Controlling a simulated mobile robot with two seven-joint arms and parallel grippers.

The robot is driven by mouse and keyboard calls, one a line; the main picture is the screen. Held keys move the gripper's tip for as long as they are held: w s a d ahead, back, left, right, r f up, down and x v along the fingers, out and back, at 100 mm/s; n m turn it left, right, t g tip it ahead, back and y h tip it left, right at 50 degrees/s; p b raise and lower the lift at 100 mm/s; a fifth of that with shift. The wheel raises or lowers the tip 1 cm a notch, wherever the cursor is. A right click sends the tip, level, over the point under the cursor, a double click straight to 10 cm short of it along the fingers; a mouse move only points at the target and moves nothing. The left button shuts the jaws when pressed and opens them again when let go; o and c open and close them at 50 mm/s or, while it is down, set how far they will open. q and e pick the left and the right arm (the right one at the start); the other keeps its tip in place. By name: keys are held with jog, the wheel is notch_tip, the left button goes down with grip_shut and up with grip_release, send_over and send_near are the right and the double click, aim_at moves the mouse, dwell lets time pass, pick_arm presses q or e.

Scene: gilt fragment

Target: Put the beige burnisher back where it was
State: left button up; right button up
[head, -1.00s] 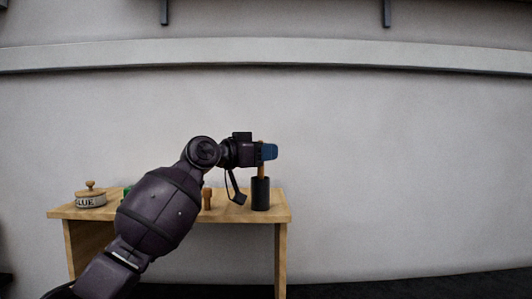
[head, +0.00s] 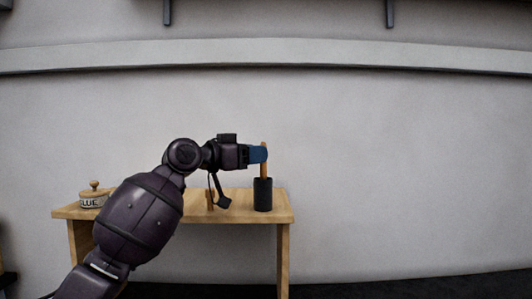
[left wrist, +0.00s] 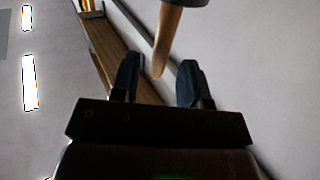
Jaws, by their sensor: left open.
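The beige burnisher (head: 264,171) stands nearly upright in a dark cup (head: 263,195) near the right end of the table. My left gripper (head: 262,154) is level with its upper part, and the burnisher's top shows just above the blue fingers. In the left wrist view the open fingers (left wrist: 158,82) are apart, with the burnisher's free end (left wrist: 165,45) between and just beyond their tips, and clear gaps on both sides. The dark cup (left wrist: 186,2) shows at the top edge there. The burnisher's lower end is hidden inside the cup. My right gripper is not in view.
The wooden table (head: 240,211) stands before a bare grey wall. A jar with a wooden lid (head: 95,196), lettered "GLUE", is at its left end. A small brown object (head: 210,198) stands left of the cup, partly hidden by my arm. The space right of the cup is clear.

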pick_arm(q)
jog(key=v, duration=0.7)
jog(key=shift+s+a, duration=0.2)
jog(key=shift+a, duration=0.05)
